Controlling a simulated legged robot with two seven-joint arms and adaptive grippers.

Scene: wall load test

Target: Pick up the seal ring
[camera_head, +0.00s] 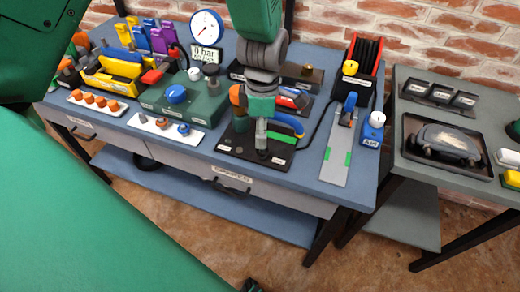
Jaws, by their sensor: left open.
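Small ring-like parts lie on a white tray (144,128) near the bench's front edge, including a red-orange one (162,122) and a dark blue one (184,129). They are too small for me to tell which is the seal ring. My left gripper (262,138) hangs down from the top centre, over a black plate (232,147) to the right of that tray. It is open, and I see nothing held in it. Its fingers are seen nearly from above and hide part of the plate. My right gripper does not show.
Another white tray with orange parts (97,103) lies further left. A green block with a blue knob (176,94) stands behind the ring tray. Curved coloured pieces (289,124) are close right of my gripper. A pressure gauge (206,27) stands behind. A grey side table (405,111) is right.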

